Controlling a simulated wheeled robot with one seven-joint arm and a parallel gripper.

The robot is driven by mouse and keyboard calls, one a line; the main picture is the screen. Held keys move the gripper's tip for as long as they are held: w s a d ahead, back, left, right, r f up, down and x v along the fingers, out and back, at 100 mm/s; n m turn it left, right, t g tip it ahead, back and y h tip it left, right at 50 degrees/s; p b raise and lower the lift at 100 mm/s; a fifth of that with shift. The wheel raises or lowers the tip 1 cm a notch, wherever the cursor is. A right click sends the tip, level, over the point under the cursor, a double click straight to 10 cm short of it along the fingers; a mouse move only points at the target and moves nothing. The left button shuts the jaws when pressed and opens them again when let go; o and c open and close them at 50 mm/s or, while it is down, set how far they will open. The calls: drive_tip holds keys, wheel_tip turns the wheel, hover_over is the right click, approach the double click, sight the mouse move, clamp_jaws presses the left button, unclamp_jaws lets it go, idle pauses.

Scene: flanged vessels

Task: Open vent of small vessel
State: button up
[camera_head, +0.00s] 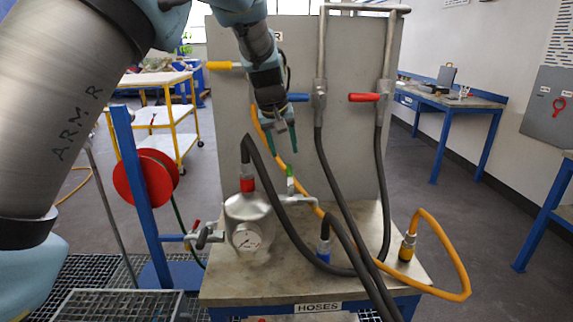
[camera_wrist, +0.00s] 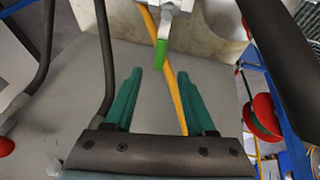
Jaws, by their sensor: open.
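The small vessel (camera_head: 247,220) is a silver metal pot with a dial gauge on its front. It stands on the left of the bench top. A small valve with a green handle (camera_head: 290,184) sits on the pipe at the vessel's right, and the handle points up. In the wrist view the green handle (camera_wrist: 161,54) shows ahead of the fingers, lined up with the gap between them. My gripper (camera_head: 283,147) has green fingers pointing down, above the green handle. In the wrist view my gripper (camera_wrist: 159,75) is open with nothing gripped.
A black hose (camera_head: 270,172) with a red collar rises from the vessel and arches close by my gripper. A yellow hose (camera_head: 311,198) passes behind the fingers. The grey back panel (camera_head: 345,150) carries blue-handled (camera_head: 298,97) and red-handled (camera_head: 363,97) valves. A red reel (camera_head: 143,182) stands left.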

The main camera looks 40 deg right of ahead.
sight(288, 169)
drive_tip(key=p+x, duration=0.1)
drive_tip(key=x, duration=0.6)
drive_tip(key=shift+w+d+f+p, duration=0.1)
drive_tip(key=shift+f+p, duration=0.25)
drive_tip(key=shift+p, duration=0.05)
clamp_jaws()
idle(1.0)
